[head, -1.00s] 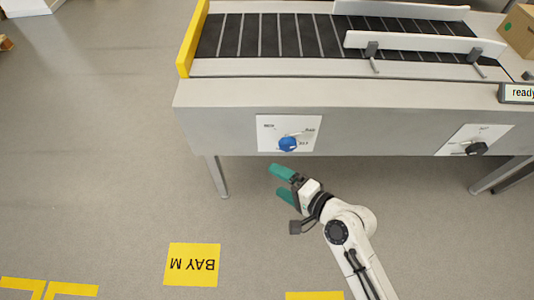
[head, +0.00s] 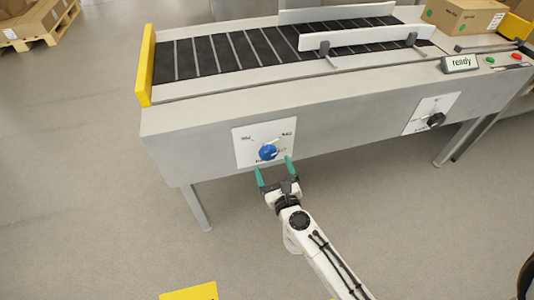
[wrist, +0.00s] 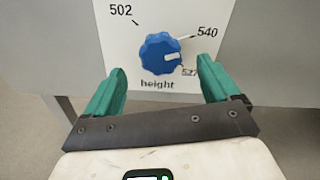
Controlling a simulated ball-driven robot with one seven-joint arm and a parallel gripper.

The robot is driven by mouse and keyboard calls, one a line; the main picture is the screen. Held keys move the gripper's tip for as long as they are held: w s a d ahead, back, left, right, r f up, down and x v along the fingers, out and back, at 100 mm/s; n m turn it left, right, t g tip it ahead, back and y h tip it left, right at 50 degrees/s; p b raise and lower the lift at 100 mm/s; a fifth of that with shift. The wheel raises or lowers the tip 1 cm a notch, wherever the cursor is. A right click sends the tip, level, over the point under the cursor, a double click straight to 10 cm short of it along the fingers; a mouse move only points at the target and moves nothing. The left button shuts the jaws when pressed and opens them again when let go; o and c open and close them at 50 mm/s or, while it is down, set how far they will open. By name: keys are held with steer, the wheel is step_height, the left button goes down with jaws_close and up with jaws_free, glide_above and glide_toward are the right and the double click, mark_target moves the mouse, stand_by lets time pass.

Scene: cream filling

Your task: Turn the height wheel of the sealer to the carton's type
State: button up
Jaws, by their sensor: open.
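The height wheel is a blue knob (head: 267,153) on a white dial plate (head: 247,140) on the sealer's front (head: 330,135). In the wrist view the blue knob (wrist: 158,58) has marks 502 at upper left, 540 at upper right and 527 at lower right, with "height" below. Its white pointer line faces right, between 540 and 527. My gripper (head: 274,168) is open and empty just in front of the knob, its green fingers spread to either side and apart from it. The carton (head: 462,17) stands at the back right; its label is too small to read.
A second dial plate with a black knob (head: 436,119) is farther right. A display (head: 460,63) reads "ready", with green and red buttons beside it. The belt (head: 215,55) has a yellow end guard (head: 146,65).

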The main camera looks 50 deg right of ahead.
mark_target(269, 156)
steer(key=shift+x, duration=3.1)
steer(key=shift+d, duration=0.1)
steer(key=c, duration=1)
